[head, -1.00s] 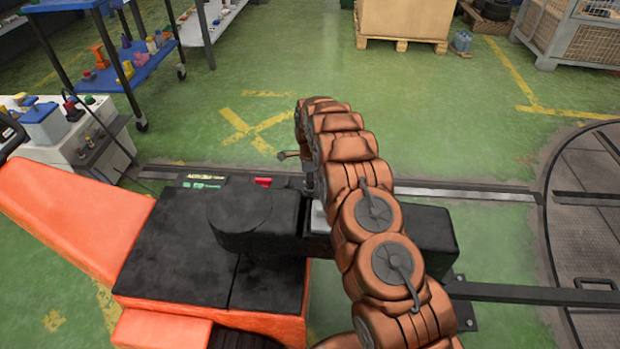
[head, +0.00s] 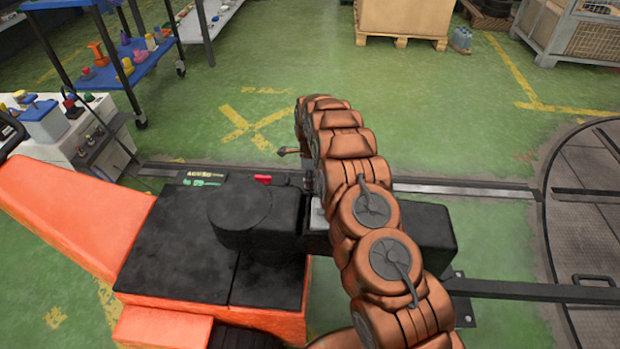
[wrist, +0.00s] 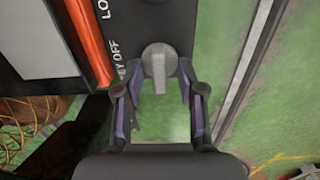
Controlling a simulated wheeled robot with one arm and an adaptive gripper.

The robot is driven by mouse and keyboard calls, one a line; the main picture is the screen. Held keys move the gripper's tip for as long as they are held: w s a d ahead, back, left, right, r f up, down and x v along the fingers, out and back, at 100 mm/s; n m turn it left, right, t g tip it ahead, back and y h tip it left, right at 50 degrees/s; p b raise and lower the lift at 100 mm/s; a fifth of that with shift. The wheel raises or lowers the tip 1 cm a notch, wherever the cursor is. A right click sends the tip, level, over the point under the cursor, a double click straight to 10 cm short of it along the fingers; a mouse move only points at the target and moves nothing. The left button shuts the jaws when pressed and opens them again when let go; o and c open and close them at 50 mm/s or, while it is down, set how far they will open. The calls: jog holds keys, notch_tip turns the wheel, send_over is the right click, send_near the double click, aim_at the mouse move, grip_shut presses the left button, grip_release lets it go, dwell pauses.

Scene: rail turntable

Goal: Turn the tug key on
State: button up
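The tug key (wrist: 158,66) is a grey round knob with a raised flat grip, set on a dark panel in the wrist view. Its grip points towards the bottom of the picture, and white letters reading in part "OFF" stand to its left. My gripper (wrist: 160,75) is open, one finger on each side of the key, with a narrow gap showing at each side. The tug (head: 185,245), orange and black, fills the lower left of the head view. There my copper arm reaches over it and hides the key and most of my gripper.
A red part (head: 263,179) sits on the tug's far edge beside my arm. A grey-white cabinet (head: 65,150) and a blue shelf cart (head: 128,60) stand at the left. The turntable (head: 590,230) is at the right.

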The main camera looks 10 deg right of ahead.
jog(key=shift+r, duration=0.15)
notch_tip(320, 180, up, 12)
dwell(0.7)
